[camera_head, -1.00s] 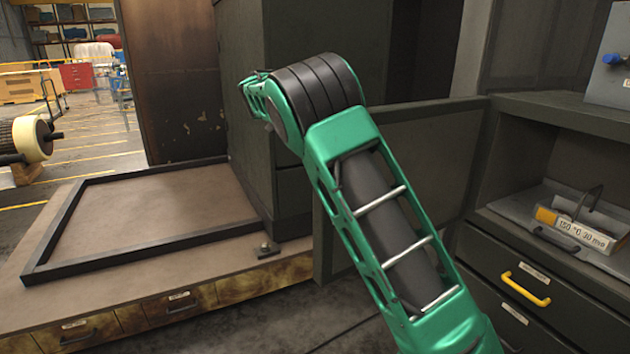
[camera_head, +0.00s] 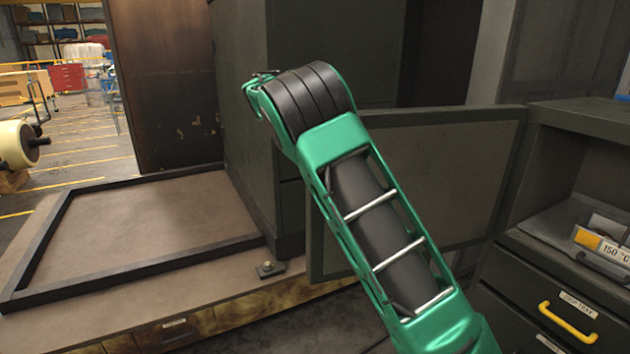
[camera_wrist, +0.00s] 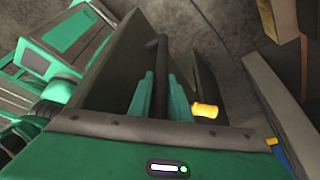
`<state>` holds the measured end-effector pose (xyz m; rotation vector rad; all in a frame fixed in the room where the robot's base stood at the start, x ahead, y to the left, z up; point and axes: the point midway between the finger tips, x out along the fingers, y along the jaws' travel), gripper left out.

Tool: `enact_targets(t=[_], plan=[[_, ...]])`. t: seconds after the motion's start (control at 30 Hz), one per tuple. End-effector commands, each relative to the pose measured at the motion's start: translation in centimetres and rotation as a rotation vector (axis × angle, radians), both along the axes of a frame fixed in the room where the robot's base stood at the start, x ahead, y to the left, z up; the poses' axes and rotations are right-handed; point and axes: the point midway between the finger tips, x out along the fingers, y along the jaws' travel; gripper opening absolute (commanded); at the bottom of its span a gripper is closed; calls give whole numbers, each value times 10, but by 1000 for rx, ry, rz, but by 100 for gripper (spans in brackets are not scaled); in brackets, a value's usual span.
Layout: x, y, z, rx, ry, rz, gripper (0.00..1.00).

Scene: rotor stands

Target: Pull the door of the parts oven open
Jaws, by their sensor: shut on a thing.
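The parts oven's door (camera_head: 440,185) is a dark grey panel standing swung out from the oven body at its right. The oven's chamber (camera_head: 585,175) is open to view at the right edge. In the wrist view my gripper (camera_wrist: 160,98) has its two green fingers shut around the dark upright bar of the door handle (camera_wrist: 159,60). In the head view my green arm crosses in front of the door and hides the gripper and the handle.
Below the chamber, a drawer with a yellow handle (camera_head: 567,322) sticks out a little. A tan workbench (camera_head: 60,335) with a dark raised frame (camera_head: 150,262) stands at the left. A dark cabinet (camera_head: 240,110) rises behind my arm. Little floor shows between bench and oven.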

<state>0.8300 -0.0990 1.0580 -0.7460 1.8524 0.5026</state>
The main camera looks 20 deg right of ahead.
Motion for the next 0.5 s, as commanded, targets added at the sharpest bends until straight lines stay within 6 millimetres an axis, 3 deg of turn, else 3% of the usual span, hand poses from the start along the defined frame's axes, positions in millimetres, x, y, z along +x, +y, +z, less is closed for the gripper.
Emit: enact_targets(t=[0.03,0.47,0.5], plan=[[-1,-11,1,-15,0,-14,0],[0,-1,0,-14,2,-6,0],[0,0,0,-15,1,-5,27]])
